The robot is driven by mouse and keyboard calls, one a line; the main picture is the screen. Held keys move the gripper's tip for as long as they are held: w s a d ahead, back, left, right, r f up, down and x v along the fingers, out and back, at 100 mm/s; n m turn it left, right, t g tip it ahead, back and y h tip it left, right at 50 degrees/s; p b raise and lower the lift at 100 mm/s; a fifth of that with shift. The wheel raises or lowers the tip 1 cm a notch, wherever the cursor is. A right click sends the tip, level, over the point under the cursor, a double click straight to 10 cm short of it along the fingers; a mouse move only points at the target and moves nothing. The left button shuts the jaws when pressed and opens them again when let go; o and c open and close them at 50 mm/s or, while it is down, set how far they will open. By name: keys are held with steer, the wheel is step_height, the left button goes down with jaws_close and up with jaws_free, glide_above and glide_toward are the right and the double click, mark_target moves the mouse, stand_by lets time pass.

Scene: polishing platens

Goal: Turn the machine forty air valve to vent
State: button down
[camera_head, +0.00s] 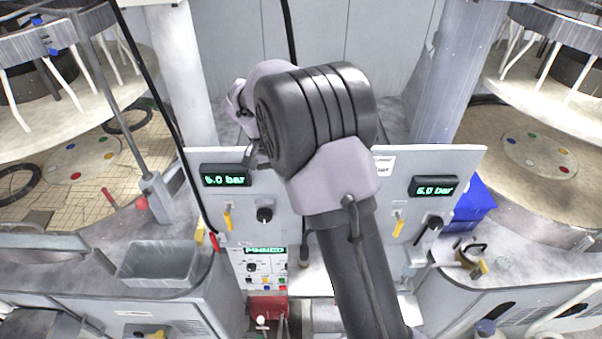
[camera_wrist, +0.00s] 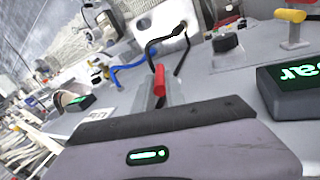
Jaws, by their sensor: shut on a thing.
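My gripper (camera_head: 252,156) is at the upper part of the left grey panel (camera_head: 292,205), just right of its pressure display (camera_head: 225,176). In the wrist view, a red lever (camera_wrist: 160,80) stands at the fingers, beyond the gripper body. The gripper is shut on this red lever, which looks like the air valve's handle. Its contact is partly hidden by the gripper body. In the head view my wrist and arm cover the lever. No machine number or vent marking is readable.
The left panel also has a yellow handle (camera_head: 228,218) and a black knob (camera_head: 264,214). A similar right panel (camera_head: 465,160) has its own display (camera_head: 433,186). A grey bin (camera_head: 158,264) stands at left, a blue bin (camera_head: 472,205) at right. A black hose hangs left of the panel.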

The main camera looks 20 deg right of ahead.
steer(key=c, duration=1.4)
jaws_free()
steer(key=p+v, duration=0.2)
steer(key=v, duration=1.5)
steer(key=shift+a+r, duration=0.1)
steer(key=shift+a, duration=0.15)
